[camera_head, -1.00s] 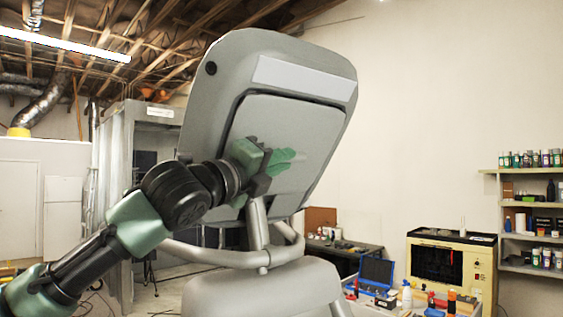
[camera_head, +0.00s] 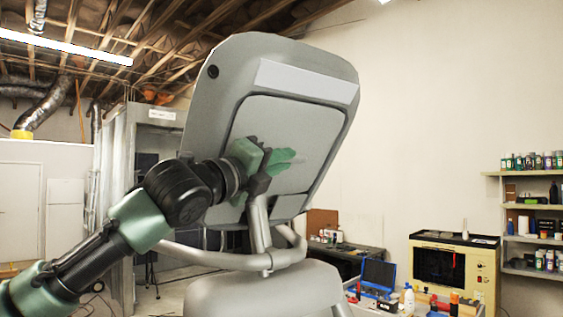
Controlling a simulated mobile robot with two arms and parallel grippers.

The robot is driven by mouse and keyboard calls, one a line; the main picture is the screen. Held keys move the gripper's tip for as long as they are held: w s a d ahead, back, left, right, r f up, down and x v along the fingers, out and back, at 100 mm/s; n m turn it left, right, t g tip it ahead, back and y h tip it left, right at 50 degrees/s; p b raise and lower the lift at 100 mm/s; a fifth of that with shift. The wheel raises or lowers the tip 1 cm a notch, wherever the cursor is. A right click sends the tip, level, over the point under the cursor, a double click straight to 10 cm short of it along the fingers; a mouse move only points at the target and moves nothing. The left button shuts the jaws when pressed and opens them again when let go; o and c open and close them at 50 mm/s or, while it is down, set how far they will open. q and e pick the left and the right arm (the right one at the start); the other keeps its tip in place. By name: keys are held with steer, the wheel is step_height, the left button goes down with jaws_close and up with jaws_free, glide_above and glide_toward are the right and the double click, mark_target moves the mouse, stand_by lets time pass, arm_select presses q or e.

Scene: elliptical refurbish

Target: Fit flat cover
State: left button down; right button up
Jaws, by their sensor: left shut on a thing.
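The grey console (camera_head: 225,75) of the elliptical stands tilted on its post, its back facing me. The flat cover (camera_head: 310,128) is a grey panel with rounded corners. It lies against the console back, below a pale strip (camera_head: 305,80), and a dark line runs along its top and right edges. I cannot tell whether it sits fully flush. My left gripper (camera_head: 282,160), with green fingers, is at the lower middle of the cover and shut on it. The fingers hide the gripped spot. My right gripper is not in view.
The elliptical's post (camera_head: 259,222) and curved handlebar (camera_head: 200,256) are just below my left gripper. A workbench with a blue case (camera_head: 378,274) and bottles, a cream cabinet (camera_head: 455,263) and a shelf (camera_head: 525,237) stand at the right. The space right of the console is clear.

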arm_select(q)
steer(key=shift+r, duration=0.15)
steer(key=c, duration=1.3)
jaws_free()
